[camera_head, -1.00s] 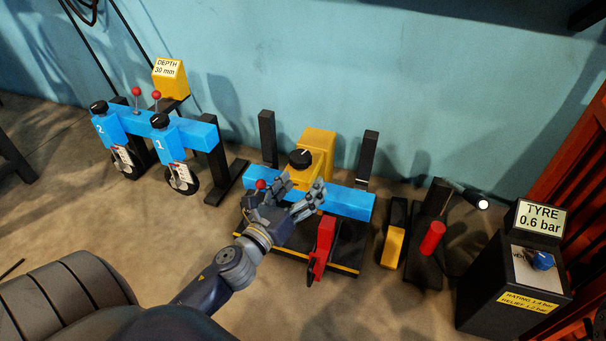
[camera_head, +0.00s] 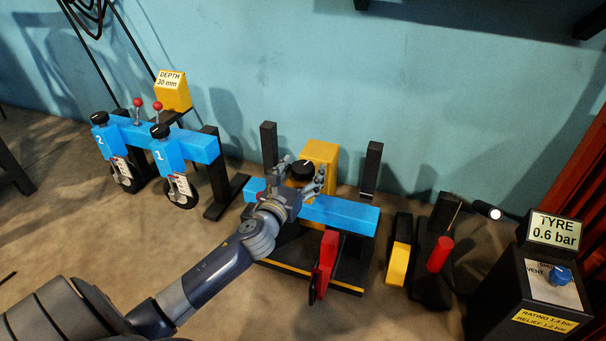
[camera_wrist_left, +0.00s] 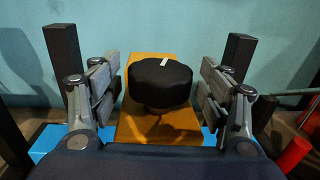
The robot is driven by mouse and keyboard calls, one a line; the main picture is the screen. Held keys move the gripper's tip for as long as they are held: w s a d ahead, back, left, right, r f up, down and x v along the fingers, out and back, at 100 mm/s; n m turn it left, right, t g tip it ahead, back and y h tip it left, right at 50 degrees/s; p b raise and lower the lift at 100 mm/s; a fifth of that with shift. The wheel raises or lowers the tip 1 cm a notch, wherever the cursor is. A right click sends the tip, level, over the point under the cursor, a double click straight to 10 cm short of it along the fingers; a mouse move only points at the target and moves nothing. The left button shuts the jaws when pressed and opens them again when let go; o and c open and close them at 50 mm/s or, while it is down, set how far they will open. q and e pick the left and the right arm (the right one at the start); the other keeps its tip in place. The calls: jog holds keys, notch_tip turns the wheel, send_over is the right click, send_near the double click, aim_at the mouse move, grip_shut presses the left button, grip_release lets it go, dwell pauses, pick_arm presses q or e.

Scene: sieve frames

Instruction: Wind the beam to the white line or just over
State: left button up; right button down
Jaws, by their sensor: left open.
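The blue beam (camera_head: 340,214) lies across the black frame between two black posts. In the head view a white line (camera_head: 368,196) shows low on the right post (camera_head: 372,160). A yellow box (camera_head: 322,157) at the beam's middle carries a black knob (camera_head: 301,169) with a white mark. My left gripper (camera_head: 304,183) is open at the knob. In the left wrist view the knob (camera_wrist_left: 160,80) sits between the spread fingers, with gaps on both sides. The fingers do not visibly touch it. My right gripper is not in view.
A red lever (camera_head: 325,262) stands in front of the beam. A red-handled device (camera_head: 438,254) and a yellow block (camera_head: 399,263) stand right of it. A tyre gauge box (camera_head: 540,275) stands far right. A blue two-wheel stand (camera_head: 198,146) is at left.

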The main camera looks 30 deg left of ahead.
pick_arm(q)
jog(key=shift+w+a, duration=0.1)
jog(key=shift+w, duration=0.2)
jog(key=c, duration=1.1)
jog(key=shift+m+h, duration=0.3)
jog(key=shift+h, duration=0.2)
